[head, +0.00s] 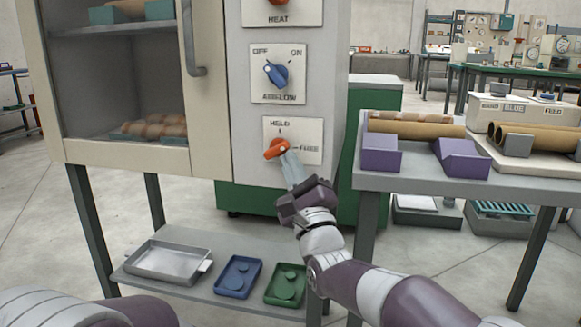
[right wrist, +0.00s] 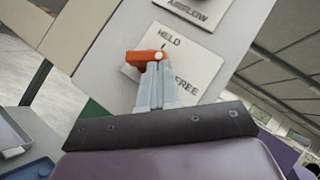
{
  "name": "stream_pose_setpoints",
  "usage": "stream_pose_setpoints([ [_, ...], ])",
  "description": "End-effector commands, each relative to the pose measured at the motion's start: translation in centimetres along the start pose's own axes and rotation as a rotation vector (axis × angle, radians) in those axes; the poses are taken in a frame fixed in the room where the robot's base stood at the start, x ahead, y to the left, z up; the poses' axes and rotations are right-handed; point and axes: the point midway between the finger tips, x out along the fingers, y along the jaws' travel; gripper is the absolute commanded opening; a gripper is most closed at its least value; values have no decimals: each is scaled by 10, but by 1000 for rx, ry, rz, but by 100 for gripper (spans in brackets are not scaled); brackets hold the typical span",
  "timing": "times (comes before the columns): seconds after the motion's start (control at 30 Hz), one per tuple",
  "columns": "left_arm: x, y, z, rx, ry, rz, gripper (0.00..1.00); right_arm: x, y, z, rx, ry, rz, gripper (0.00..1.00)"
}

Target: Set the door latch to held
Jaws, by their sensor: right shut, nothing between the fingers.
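The door latch is an orange knob (head: 277,148) on a white plate (head: 309,137), low on the cabinet's front panel. The plate reads HELD above the knob and FREE to its right. The knob's bar lies roughly sideways, its visible end toward the left; I cannot tell which setting it marks. My right gripper (head: 287,158) is shut and empty, its fingertips at the knob's right side, touching or very close. In the right wrist view the fingertips (right wrist: 157,78) partly cover the orange knob (right wrist: 144,58). My left gripper is out of view.
A blue airflow knob (head: 276,73) sits above the latch, and the glass door's handle (head: 194,45) is to the left. Trays (head: 168,261) lie on the lower shelf. A table (head: 405,181) with purple blocks and tubes stands to the right.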

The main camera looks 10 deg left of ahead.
Motion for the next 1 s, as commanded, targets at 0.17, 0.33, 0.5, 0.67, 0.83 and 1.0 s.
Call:
stream_pose_setpoints([
  [0.17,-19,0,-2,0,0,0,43,4,-8,3,-77,3,78,0],
  [0.33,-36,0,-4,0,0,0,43,6,-12,5,-143,2,143,0],
  [0.5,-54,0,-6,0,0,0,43,8,-15,7,-202,2,203,0],
  [0.67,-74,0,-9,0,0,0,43,9,-18,9,-257,3,259,0],
  [0.83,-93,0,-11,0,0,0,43,11,-19,10,-311,2,313,0],
  [1.0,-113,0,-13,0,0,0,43,12,-21,12,-361,1,363,0],
])
